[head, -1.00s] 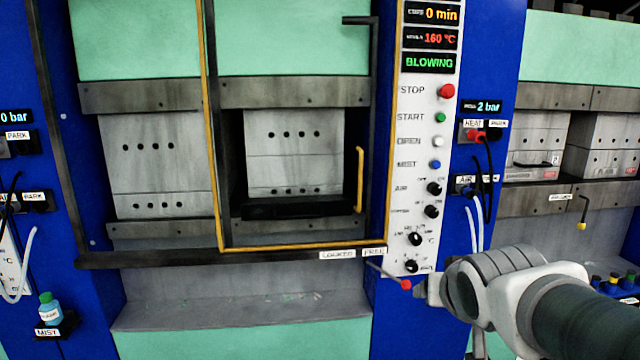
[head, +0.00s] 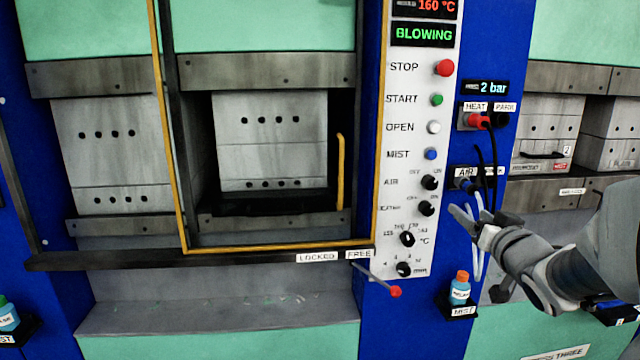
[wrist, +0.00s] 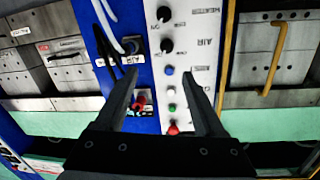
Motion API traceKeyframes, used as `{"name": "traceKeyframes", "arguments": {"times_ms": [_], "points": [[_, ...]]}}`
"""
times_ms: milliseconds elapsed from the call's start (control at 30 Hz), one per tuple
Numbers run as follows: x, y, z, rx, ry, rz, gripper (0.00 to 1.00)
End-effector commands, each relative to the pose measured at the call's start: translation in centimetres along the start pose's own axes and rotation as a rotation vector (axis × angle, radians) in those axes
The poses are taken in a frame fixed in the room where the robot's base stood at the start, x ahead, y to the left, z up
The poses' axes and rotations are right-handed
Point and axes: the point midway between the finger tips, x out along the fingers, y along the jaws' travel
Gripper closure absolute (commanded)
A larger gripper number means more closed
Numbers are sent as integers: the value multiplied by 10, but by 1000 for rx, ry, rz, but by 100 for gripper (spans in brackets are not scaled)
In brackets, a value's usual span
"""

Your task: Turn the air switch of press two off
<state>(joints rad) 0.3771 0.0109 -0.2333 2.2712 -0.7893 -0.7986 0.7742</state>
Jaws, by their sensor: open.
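The centre press has a white control panel (head: 409,240) on its right side. Its air switch (head: 429,182) is a small black knob labelled AIR, with small marks above it; its pointer is too small to read surely. In the wrist view the air switch (wrist: 167,46) sits upside down, beyond and between my fingertips. My gripper (wrist: 160,76) is open and empty, pointing at the panel. In the head view my gripper (head: 468,216) is right of the panel, a little below the air switch. The display (head: 423,34) reads BLOWING and the gauge (head: 487,87) reads 2 bar.
A heater knob (head: 426,208) sits just below the air switch, the blue MIST button (head: 431,154) above. An air plug (head: 466,184) with hoses and a red heat plug (head: 478,121) are to the right. A red-tipped lever (head: 395,291) sticks out below. A bottle (head: 460,288) stands lower right.

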Motion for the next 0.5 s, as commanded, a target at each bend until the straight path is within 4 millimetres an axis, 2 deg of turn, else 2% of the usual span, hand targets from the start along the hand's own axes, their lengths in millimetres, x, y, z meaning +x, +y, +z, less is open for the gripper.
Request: {"name": "traceKeyframes", "arguments": {"times_ms": [33,333,500], "points": [[3,5,5,15,11,-26,29],[11,4,8,55,47,-127,29],[34,1,8,55,45,-127,29]]}}
